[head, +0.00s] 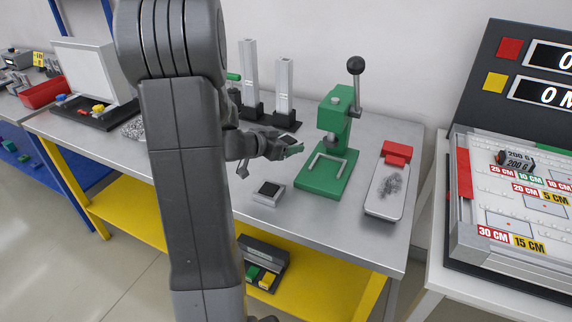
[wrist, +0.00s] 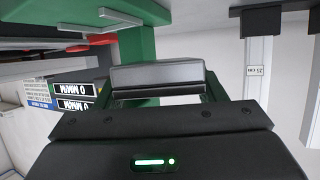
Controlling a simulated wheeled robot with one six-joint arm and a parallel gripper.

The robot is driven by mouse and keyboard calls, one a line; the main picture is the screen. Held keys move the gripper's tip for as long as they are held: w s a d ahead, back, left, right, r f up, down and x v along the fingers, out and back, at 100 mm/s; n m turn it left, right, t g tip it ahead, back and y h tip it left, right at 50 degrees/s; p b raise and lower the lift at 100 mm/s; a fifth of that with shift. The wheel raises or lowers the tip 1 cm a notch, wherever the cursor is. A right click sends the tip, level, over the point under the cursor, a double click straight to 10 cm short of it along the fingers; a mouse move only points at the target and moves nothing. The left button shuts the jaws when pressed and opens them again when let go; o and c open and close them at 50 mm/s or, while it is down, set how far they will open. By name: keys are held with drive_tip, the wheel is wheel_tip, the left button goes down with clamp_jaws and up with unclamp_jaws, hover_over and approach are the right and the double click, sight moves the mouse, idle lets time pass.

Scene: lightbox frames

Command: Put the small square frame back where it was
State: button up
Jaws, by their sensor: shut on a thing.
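My gripper (head: 286,146) is shut on a small grey piece, which appears to be the small square frame (head: 289,139). It is held above the bench, left of the green press. In the wrist view the held frame (wrist: 160,76) shows edge-on as a grey bar between the green fingers. Its far side is hidden. A similar small square piece (head: 268,194), silver-rimmed with a dark centre, lies on the bench below and in front of my gripper.
The green press (head: 340,125) has a pale U-shaped piece (head: 327,166) on its base. Two upright posts (head: 284,86) stand behind my gripper. A pale tray (head: 374,207) of small metal bits and a red block (head: 397,153) are at right. The front of the bench (head: 322,228) is clear.

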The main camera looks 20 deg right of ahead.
drive_tip(key=shift+f+b, duration=0.5)
drive_tip(key=shift+f, duration=1.95)
drive_tip(key=shift+f, duration=0.1)
drive_tip(key=shift+f, duration=0.4)
drive_tip(key=shift+f, duration=0.15)
drive_tip(key=o, duration=1.1)
drive_tip(key=shift+c, duration=0.2)
drive_tip(key=shift+r, duration=0.2)
drive_tip(key=p+v, duration=0.1)
drive_tip(key=v, duration=1.1)
drive_tip(key=shift+r, duration=0.4)
